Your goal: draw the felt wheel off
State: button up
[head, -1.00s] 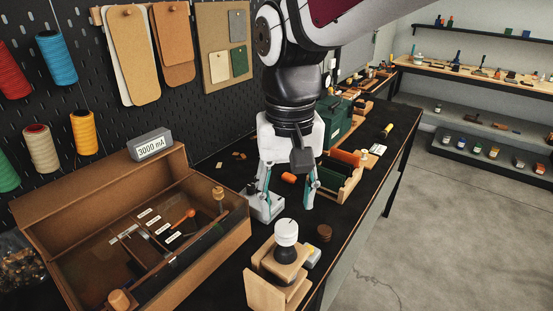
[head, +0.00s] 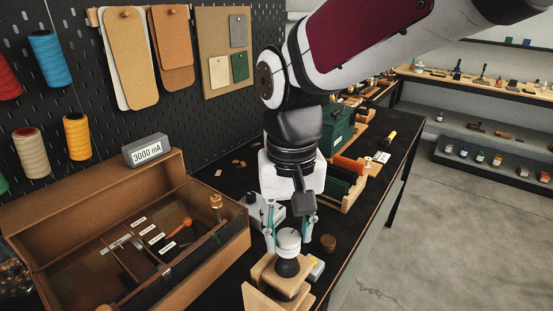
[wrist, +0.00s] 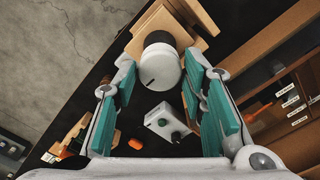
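The felt wheel (head: 288,239) appears to be the white, drum-shaped piece on a dark rounded hub (head: 288,267). The hub stands on a wooden block stand (head: 265,288) near the bench's front edge. In the wrist view the white wheel (wrist: 160,67) has a short dark mark on its face. My gripper (head: 289,234) is open, with one teal-padded finger on each side of the wheel.
A grey-white device with knobs (wrist: 168,122) sits just behind the stand. The open wooden box (head: 235,235) stands close on the left. A brown round stack (head: 328,242) and a small grey-yellow item (head: 315,267) lie close on the right. A wooden rack (head: 345,187) is farther back.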

aim_at(289, 235)
jog(key=shift+c, duration=0.9)
jog(key=shift+r, duration=0.35)
jog(key=shift+r+p, duration=2.55)
jog(key=shift+r, duration=0.55)
jog(key=shift+w+f, duration=0.1)
jog(key=shift+w, duration=0.05)
